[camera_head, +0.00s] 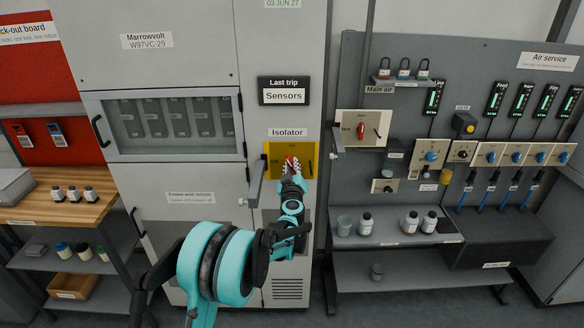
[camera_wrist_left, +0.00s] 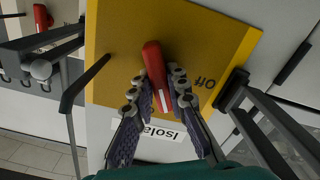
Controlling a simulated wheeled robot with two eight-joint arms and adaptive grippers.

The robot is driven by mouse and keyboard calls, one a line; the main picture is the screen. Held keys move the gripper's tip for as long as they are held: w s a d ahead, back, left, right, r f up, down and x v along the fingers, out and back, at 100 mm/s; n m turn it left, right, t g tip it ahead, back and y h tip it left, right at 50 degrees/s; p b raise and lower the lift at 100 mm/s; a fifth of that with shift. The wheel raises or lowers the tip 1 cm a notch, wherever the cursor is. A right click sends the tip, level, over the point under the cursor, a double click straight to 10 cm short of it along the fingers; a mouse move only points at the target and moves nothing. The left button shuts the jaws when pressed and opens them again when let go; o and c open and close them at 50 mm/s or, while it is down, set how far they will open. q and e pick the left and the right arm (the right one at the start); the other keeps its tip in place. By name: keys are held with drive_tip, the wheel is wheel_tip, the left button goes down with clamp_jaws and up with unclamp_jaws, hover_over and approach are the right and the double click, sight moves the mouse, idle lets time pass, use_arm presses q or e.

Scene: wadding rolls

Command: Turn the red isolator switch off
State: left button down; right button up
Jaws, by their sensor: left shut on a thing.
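The red isolator switch (camera_head: 291,162) sits on a yellow plate (camera_head: 309,149) under the "Isolator" label on the grey cabinet. In the left wrist view the red handle (camera_wrist_left: 154,62) stands nearly upright with a slight tilt, its white-marked end towards the "Isolator" label (camera_wrist_left: 160,133). The "Off" marking (camera_wrist_left: 204,82) is to the handle's right there, apart from the white mark. My left gripper (camera_head: 288,169) is shut on the handle, with one finger on each side; the left wrist view shows its fingertips (camera_wrist_left: 158,88) close up. My right gripper is out of view.
A dark thin rod (camera_wrist_left: 91,80) stands out beside the handle. A grey door handle (camera_head: 256,181) juts out left of my gripper. To the right, the Main air panel (camera_head: 347,124) has another red handle, and a lever (camera_head: 336,137) stands out at its edge.

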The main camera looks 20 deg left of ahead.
use_arm(q)
drive_tip(key=n, duration=0.6)
drive_tip(key=shift+f, duration=0.1)
drive_tip(key=n, duration=0.6)
drive_tip(key=shift+b, duration=0.4)
drive_tip(key=shift+f, duration=0.1)
drive_tip(key=c, duration=1.5)
unclamp_jaws()
drive_tip(key=shift+a, duration=0.1)
drive_tip(key=shift+s, duration=0.1)
drive_tip(key=v, duration=1.2)
